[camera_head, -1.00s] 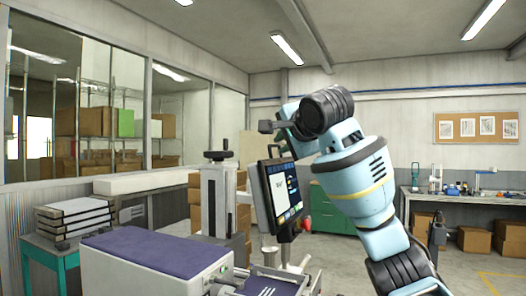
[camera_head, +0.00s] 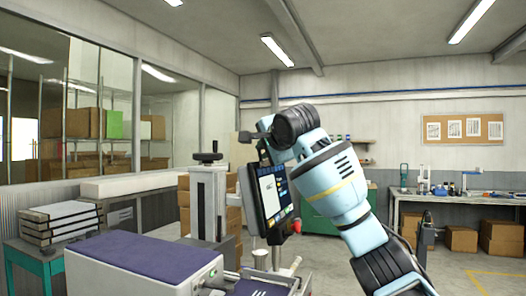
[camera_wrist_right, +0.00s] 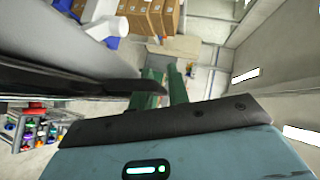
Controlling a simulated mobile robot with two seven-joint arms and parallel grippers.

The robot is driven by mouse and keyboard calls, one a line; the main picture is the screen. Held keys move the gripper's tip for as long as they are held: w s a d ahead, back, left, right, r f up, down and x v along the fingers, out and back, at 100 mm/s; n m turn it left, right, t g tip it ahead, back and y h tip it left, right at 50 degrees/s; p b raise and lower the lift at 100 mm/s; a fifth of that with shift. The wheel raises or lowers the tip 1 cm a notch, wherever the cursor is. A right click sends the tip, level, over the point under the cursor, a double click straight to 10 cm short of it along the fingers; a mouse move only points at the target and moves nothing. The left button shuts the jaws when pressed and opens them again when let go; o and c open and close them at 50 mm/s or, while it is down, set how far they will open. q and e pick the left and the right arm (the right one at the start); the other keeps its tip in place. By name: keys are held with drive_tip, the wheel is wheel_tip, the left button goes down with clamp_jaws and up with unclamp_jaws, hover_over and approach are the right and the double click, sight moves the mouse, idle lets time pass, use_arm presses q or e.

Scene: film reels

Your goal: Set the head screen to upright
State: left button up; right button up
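The head screen (camera_head: 271,196), a dark-framed display with a lit white and blue face, stands on the machine beside a grey column. It leans, with its top edge to the left of its bottom edge. My right gripper (camera_head: 258,138) is at the screen's top edge, partly hidden by its own wrist and the screen. I cannot tell whether its fingers touch or hold the frame. In the right wrist view a dark bar and a grey panel fill the near left, and the fingertips are not clear. My left gripper is not in view.
A white machine box with a purple top (camera_head: 145,258) fills the lower left. A grey column with a black knob (camera_head: 208,195) stands left of the screen. A teal table (camera_head: 42,262) holds stacked cases. A workbench (camera_head: 455,198) is far right, with open floor before it.

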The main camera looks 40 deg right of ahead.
drive_tip(key=shift+w+f, duration=0.1)
drive_tip(key=shift+w, duration=0.15)
clamp_jaws()
drive_tip(key=shift+d+f, duration=0.1)
drive_tip(key=shift+s+d+f+m+t, duration=0.15)
drive_tip(key=shift+s+d+m+t, duration=0.2)
drive_tip(key=shift+s, duration=0.25)
drive_tip(key=shift+s+d+f+m+t, duration=0.1)
drive_tip(key=shift+s+d+m+t, duration=0.1)
drive_tip(key=shift+s+m+t, duration=0.25)
drive_tip(key=shift+s, duration=0.1)
unclamp_jaws()
drive_tip(key=shift+r, duration=0.1)
